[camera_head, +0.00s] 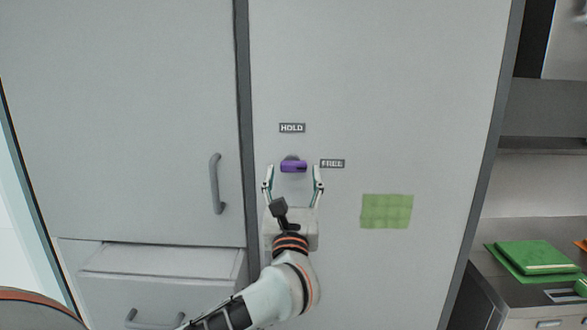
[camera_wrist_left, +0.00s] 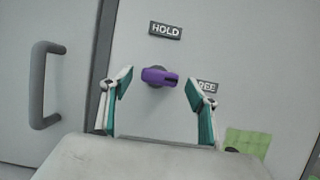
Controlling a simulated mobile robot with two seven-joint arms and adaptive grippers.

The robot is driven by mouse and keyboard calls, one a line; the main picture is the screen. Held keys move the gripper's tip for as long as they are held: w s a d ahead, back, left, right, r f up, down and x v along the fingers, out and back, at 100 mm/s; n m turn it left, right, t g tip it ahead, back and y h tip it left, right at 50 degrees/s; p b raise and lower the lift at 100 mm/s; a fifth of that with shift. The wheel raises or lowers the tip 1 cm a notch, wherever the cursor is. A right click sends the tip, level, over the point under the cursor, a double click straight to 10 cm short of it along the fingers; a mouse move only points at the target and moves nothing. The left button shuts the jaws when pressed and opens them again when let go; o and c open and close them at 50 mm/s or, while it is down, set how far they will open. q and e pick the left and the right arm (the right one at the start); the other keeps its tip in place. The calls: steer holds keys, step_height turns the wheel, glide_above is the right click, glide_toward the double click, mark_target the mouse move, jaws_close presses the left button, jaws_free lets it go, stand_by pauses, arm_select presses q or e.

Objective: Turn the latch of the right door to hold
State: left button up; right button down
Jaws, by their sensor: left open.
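The purple latch (camera_head: 294,167) is on the right door (camera_head: 430,100). Its handle lies about horizontal, with its end toward the FREE label (camera_head: 332,163). The HOLD label (camera_head: 292,128) is above the latch. In the left wrist view the latch (camera_wrist_left: 159,77) shows between and beyond the fingertips, with the HOLD label (camera_wrist_left: 165,31) above and the FREE label (camera_wrist_left: 207,87) partly hidden by a finger. My left gripper (camera_head: 292,178) is open and empty, just below the latch, its fingers to either side. I see no contact. My right gripper is not in view.
A left door (camera_head: 130,110) with a grey handle (camera_head: 216,184) stands beside the right door. Below it is a drawer front (camera_head: 160,262). A green patch (camera_head: 387,211) is on the right door. A counter with a green book (camera_head: 537,257) is at the right.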

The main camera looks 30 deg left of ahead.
arm_select(q)
steer(key=shift+x, duration=1)
steer(key=shift+c, duration=0.4)
steer(key=c, duration=1)
steer(key=shift+c, duration=0.2)
